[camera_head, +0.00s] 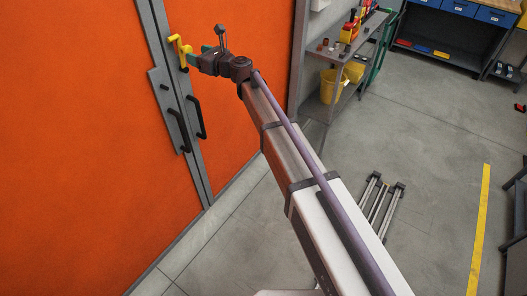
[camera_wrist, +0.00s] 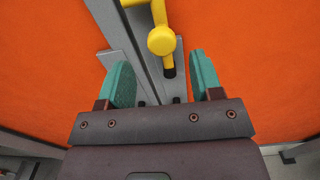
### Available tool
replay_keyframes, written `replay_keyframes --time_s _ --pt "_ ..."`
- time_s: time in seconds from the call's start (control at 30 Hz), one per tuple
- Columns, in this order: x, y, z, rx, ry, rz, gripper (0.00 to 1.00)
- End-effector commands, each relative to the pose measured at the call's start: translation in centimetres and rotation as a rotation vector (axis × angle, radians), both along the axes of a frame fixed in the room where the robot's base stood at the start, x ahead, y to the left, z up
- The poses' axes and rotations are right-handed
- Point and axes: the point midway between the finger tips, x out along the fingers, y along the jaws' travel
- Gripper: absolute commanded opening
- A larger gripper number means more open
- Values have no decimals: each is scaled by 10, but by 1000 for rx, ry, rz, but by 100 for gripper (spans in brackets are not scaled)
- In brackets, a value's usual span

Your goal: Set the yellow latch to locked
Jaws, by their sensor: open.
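The yellow latch (camera_head: 181,49) is mounted high on the grey strip between two orange door panels in the head view. In the wrist view the yellow latch (camera_wrist: 161,40) shows a round knob end at the top centre. My gripper (camera_head: 190,56) is close to the latch, just to its right in the head view. In the wrist view my gripper (camera_wrist: 160,82) has its two green fingers apart, with the knob ahead of and between their lines. Nothing is held.
Black door handles (camera_head: 188,124) sit below the latch on the orange door (camera_head: 80,150). A grey shelf (camera_head: 345,50) with tools and a yellow bucket (camera_head: 330,86) stands right of the door. Metal bars (camera_head: 380,203) lie on the floor. The middle floor is mostly clear.

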Motion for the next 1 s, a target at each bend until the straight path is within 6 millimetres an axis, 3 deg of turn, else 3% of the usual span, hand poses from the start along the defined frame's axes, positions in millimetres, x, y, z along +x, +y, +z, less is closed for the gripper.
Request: replay_keyframes --time_s 0.1,0.17,0.27,0.53,1.0 --pt "-21 -28 0 -1 -1 -3 60" --pt "-23 -26 -1 -68 -95 27 60" --pt "-45 -20 -16 -291 -320 142 60" --pt "-100 -35 -61 -676 -678 390 60" --pt "-164 -103 -143 -1085 -1007 757 60"
